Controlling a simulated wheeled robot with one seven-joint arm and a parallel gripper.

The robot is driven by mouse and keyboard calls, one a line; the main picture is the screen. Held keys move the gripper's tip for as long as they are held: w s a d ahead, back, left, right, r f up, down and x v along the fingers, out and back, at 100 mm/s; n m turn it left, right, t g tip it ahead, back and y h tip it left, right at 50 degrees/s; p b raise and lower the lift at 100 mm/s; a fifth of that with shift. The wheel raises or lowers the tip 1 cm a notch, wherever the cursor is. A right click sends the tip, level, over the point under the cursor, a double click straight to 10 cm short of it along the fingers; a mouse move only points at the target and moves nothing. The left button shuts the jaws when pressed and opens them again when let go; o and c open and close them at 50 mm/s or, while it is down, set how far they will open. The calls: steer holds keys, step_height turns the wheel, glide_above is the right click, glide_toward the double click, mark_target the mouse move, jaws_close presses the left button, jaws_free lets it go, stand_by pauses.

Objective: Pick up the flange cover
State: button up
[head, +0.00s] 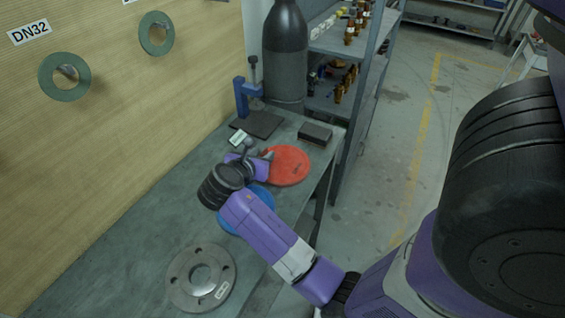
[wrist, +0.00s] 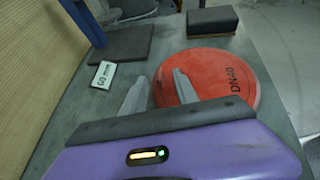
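A flat red disc marked DN40 (head: 288,165) lies on the workbench and looks like a flange cover; it also shows in the wrist view (wrist: 222,75). A blue disc (head: 258,200) lies nearer, partly hidden under my arm. My gripper (head: 259,150) is over the bench at the red disc's left edge. In the wrist view my gripper (wrist: 160,80) has its two fingers apart with nothing between them. The right finger overlaps the disc's left edge in that view; I cannot tell whether it touches.
A grey bolt-hole flange (head: 201,278) lies on the near bench. A small white label (head: 238,137), a dark block (head: 315,133) and a blue stand (head: 249,90) are behind. A dark gas cylinder (head: 284,60) and shelves stand beyond. Floor to the right is open.

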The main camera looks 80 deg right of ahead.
jaws_close()
